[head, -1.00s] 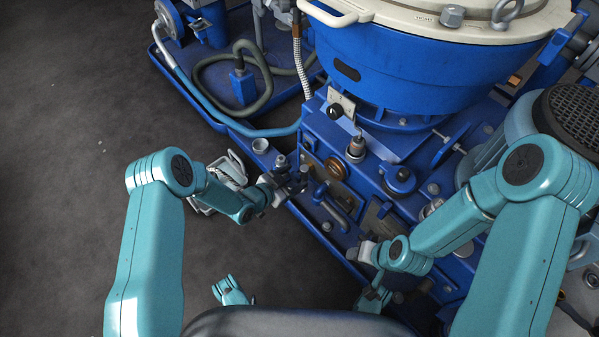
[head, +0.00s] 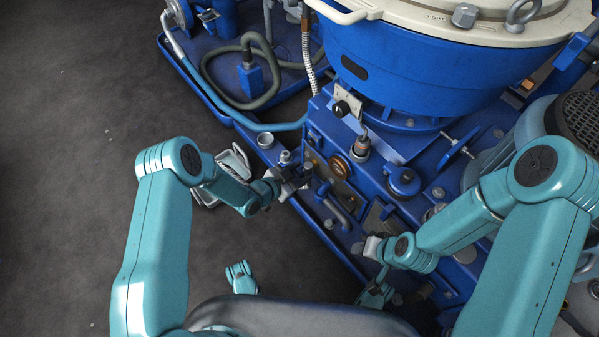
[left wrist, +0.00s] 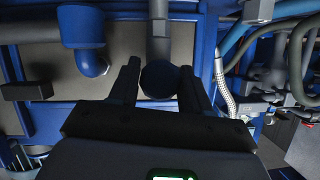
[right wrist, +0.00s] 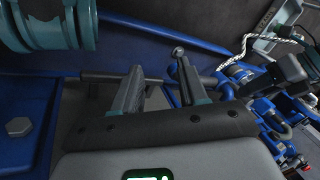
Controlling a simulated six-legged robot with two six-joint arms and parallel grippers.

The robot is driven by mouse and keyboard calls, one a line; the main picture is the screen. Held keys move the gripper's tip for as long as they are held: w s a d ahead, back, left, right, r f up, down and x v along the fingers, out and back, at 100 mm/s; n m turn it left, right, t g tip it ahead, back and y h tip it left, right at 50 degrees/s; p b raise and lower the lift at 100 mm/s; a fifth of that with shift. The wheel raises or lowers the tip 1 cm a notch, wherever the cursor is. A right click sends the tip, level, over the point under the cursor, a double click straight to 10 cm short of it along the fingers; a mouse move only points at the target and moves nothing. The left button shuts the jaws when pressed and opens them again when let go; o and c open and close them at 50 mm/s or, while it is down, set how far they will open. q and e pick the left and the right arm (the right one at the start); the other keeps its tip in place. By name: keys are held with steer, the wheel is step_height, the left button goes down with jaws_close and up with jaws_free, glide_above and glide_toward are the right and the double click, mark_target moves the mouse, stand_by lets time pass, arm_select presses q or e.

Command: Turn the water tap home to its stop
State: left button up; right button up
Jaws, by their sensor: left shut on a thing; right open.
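The water tap (left wrist: 160,80) shows in the left wrist view as a dark, rounded knob below a grey vertical pipe (left wrist: 159,30). My left gripper (left wrist: 160,82) is shut on it, with one finger on each side. In the head view my left gripper (head: 303,178) is at the front left face of the blue machine block, and it hides the tap there. My right gripper (head: 368,247) is by the block's front lower edge.
The dark floor (head: 70,180) is clear.

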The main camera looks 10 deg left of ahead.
arm_select(q)
steer(key=shift+m+t+y, duration=0.3)
steer(key=shift+m, duration=0.2)
arm_select(e)
steer(key=shift+s, duration=0.1)
arm_select(q)
steer(key=o, duration=1)
steer(key=shift+s+a+r+p, duration=0.2)
steer(key=shift+s+p, duration=0.05)
steer(key=shift+p, duration=0.05)
steer(key=shift+p+v, duration=3)
steer(key=shift+v, duration=4.8)
arm_select(e)
steer(key=s+a+r+g, duration=0.1)
steer(key=s+r, duration=0.3)
steer(key=r, duration=0.2)
steer(key=shift+s+r+g, duration=0.3)
steer(key=shift+s+g, duration=0.1)
